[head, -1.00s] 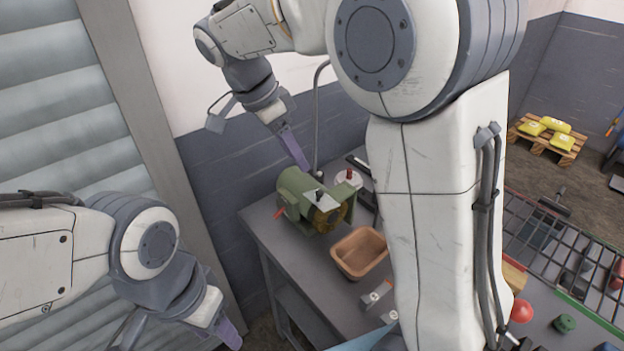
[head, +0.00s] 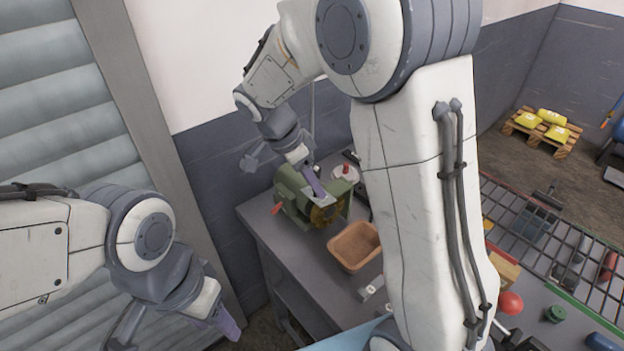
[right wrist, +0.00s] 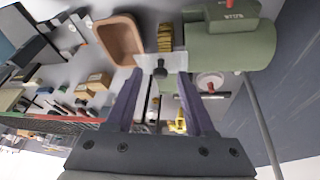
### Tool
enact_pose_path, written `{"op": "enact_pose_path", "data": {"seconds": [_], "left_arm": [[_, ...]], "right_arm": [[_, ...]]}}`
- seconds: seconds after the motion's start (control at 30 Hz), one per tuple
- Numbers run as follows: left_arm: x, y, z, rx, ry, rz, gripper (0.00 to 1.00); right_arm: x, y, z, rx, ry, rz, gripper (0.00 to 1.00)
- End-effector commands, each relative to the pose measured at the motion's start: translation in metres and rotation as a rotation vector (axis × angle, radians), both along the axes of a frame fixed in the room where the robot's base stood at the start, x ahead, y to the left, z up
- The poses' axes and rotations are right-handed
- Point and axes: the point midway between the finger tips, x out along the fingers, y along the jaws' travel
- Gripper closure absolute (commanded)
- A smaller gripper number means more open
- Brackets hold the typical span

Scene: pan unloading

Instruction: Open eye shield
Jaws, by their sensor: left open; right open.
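The green bench grinder (head: 290,188) stands on the grey workbench; it also shows in the right wrist view (right wrist: 230,48). Its eye shield (head: 325,201) is a pale plate by the brown wheel; it shows in the right wrist view (right wrist: 147,59) with a black knob (right wrist: 160,69). My right gripper (head: 314,190) is at the shield, its purple fingers open with one on each side of the knob. I cannot tell whether they touch it. In the head view the finger partly hides the shield and knob. My left gripper (head: 226,326) is open and empty, low at the left, away from the bench.
A brown bin (head: 354,246) stands on the bench in front of the grinder. A white round item with a red top (head: 345,172) is behind it. My right arm hides part of the bench. A wire rack (head: 560,240) and a red ball (head: 510,303) are at the right.

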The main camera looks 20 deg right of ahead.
Motion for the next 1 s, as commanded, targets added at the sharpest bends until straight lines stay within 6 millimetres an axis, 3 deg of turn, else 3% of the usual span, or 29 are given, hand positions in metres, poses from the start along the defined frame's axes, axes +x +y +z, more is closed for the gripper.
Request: {"op": "enact_pose_path", "data": {"seconds": [0.07, 0.2, 0.23, 0.67, 1.0], "left_arm": [[0.000, 0.000, 0.000, 0.000, 0.000, 0.000, 0.50], [0.000, 0.000, 0.000, 0.000, 0.000, 0.000, 0.50], [0.000, 0.000, 0.000, 0.000, 0.000, 0.000, 0.50], [0.000, 0.000, 0.011, 0.000, 0.000, 0.000, 0.50], [0.000, 0.000, 0.052, 0.000, 0.000, 0.002, 0.50]], "right_arm": [[0.000, 0.000, 0.000, 0.000, 0.000, 0.000, 0.46], [0.000, 0.000, 0.000, 0.000, 0.000, 0.000, 0.96], [0.000, 0.000, 0.000, 0.000, 0.000, 0.000, 1.00], [0.001, -0.004, 0.006, 0.057, 0.019, -0.004, 1.00], [0.007, -0.021, 0.017, 0.292, 0.105, -0.011, 1.00]]}}
